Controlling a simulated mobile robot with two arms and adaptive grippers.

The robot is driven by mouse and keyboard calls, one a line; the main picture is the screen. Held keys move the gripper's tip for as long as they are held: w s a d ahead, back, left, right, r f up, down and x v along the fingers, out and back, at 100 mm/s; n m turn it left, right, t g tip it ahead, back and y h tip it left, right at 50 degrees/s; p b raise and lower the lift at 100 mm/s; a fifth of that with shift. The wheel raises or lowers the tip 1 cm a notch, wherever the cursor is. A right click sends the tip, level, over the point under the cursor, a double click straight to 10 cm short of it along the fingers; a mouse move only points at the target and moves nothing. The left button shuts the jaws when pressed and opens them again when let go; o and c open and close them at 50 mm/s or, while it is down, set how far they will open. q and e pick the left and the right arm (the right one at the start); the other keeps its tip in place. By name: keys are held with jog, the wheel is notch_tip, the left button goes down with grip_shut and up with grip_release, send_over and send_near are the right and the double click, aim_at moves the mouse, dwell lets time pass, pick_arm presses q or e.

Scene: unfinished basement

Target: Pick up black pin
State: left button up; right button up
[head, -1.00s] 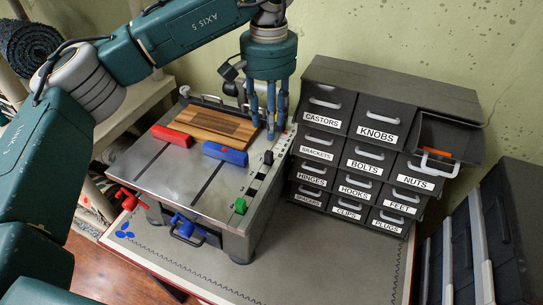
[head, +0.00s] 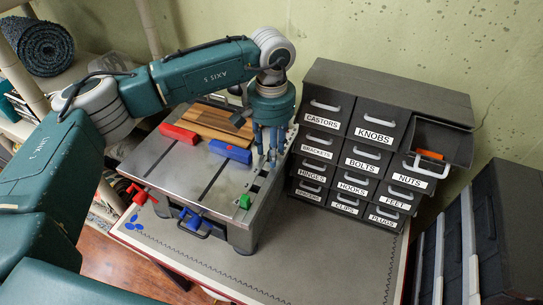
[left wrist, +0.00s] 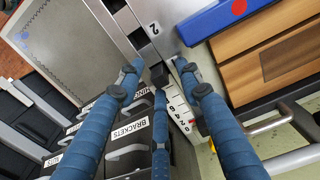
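The black pin (left wrist: 159,75) shows in the left wrist view as a small dark block on the slotted metal strip, beside the numbered scale. In the head view my fingers cover its spot on the strip. My left gripper (head: 267,160) points down over the strip at the right side of the metal work table (head: 190,182). In the left wrist view its blue fingers (left wrist: 158,80) are apart, with the pin between and just beyond the tips. I see no clear grip on it. My right gripper is not in view.
A red block (head: 178,134), a blue block (head: 230,151) and a wooden board (head: 213,121) lie to the left. The labelled drawer cabinet (head: 350,160) stands close on the right, with its NUTS drawer pulled out.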

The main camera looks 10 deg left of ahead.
pick_arm(q)
jog(key=c, duration=0.9)
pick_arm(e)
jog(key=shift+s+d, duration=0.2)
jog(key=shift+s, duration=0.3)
pick_arm(q)
jog(key=shift+o, duration=0.3)
jog(key=shift+r, duration=0.15)
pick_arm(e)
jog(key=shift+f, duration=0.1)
